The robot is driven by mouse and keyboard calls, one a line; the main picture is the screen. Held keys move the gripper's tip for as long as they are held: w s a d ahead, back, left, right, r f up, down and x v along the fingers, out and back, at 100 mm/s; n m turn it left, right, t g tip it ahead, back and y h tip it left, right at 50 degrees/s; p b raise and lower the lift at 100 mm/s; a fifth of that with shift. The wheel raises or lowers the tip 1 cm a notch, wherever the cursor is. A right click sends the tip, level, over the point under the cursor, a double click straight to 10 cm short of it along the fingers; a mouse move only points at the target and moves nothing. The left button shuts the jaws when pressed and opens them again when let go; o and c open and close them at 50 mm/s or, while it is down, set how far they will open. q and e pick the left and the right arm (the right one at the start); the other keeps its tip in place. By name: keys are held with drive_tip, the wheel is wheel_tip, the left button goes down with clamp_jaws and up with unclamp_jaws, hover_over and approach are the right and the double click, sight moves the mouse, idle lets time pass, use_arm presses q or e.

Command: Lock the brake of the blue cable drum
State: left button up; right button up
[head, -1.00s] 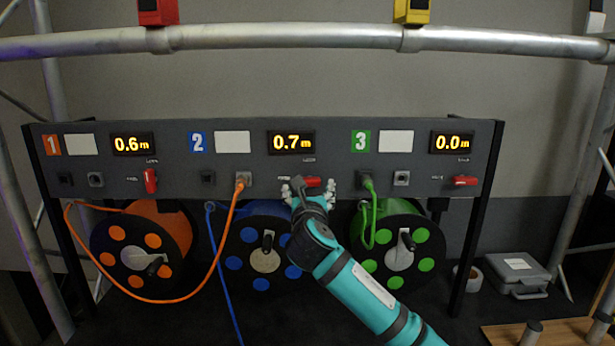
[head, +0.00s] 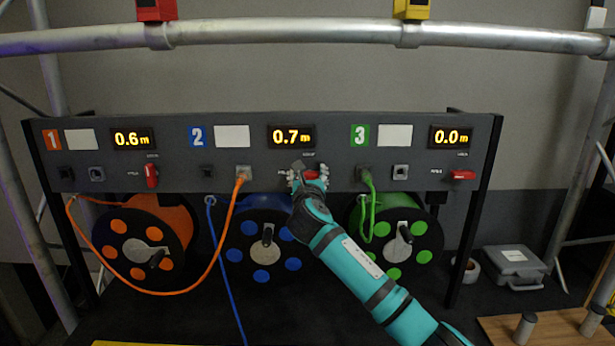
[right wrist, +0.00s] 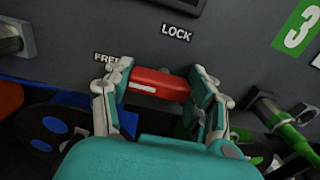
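The blue cable drum (head: 262,282) is the middle one, under the panel section marked 2 (head: 197,137). Its red brake lever (right wrist: 160,85) lies horizontal in the right wrist view, beside the FREE label (right wrist: 106,57) and below the LOCK label (right wrist: 176,33). My right gripper (head: 309,176) is at this lever. In the right wrist view its fingers (right wrist: 160,92) stand at the lever's two ends and appear to touch them. In the head view the gripper partly hides the lever. My left gripper is not in view.
The orange drum (head: 125,254) is on the left, its red lever (head: 151,176) upright. The green drum (head: 414,232) is on the right, its red lever (head: 461,175) horizontal. An orange cable (head: 218,250) and a green cable (head: 371,205) plug into the panel. A grey case (head: 514,267) lies at right.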

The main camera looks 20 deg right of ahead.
drive_tip(key=c, duration=0.4)
drive_tip(key=shift+c, duration=0.2)
drive_tip(key=shift+m, duration=0.3)
drive_tip(key=m, duration=0.3)
drive_tip(key=shift+r, duration=0.1)
drive_tip(key=m, duration=0.4)
drive_tip(key=m+b, duration=0.1)
drive_tip(key=m, duration=0.4)
drive_tip(key=shift+s+d+m, duration=0.1)
drive_tip(key=shift+m, duration=0.2)
drive_tip(key=shift+d+m+b, duration=0.15)
drive_tip(key=shift+m+b, duration=0.7)
drive_tip(key=shift+m, duration=1.45)
